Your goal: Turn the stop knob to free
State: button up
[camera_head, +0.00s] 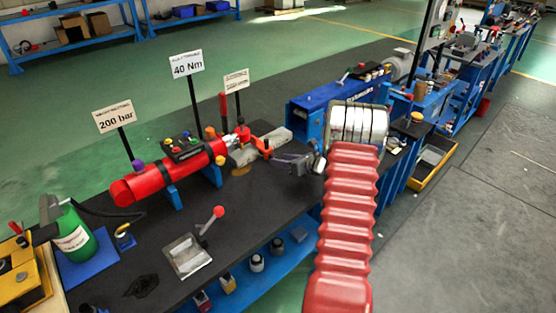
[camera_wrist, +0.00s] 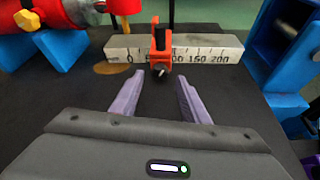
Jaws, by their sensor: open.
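An orange stop (camera_wrist: 160,42) sits astride a pale scale bar (camera_wrist: 205,50) marked 0 to 200 in the wrist view. A small dark knob (camera_wrist: 160,70) with a light mark faces me low on its front. My gripper (camera_wrist: 159,88) is open, its two purple-grey fingers apart and empty, with the knob between and just beyond the tips. In the head view my gripper (camera_head: 274,155) is close in front of the orange stop (camera_head: 262,146) on the bar. The knob itself is too small to make out there.
A red cylinder (camera_head: 170,172) on blue supports lies left of the bar, with sign posts behind. A blue block (camera_wrist: 285,40) stands right of the bar. A red-knobbed lever plate (camera_head: 188,254) and a green bottle (camera_head: 72,232) stand on the dark bench nearer left.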

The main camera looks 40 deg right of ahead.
jog(key=shift+x, duration=1.35)
grip_shut()
jog(key=shift+a+n+h, duration=0.15)
jog(key=shift+n+h, duration=0.95)
jog(key=shift+n, duration=0.4)
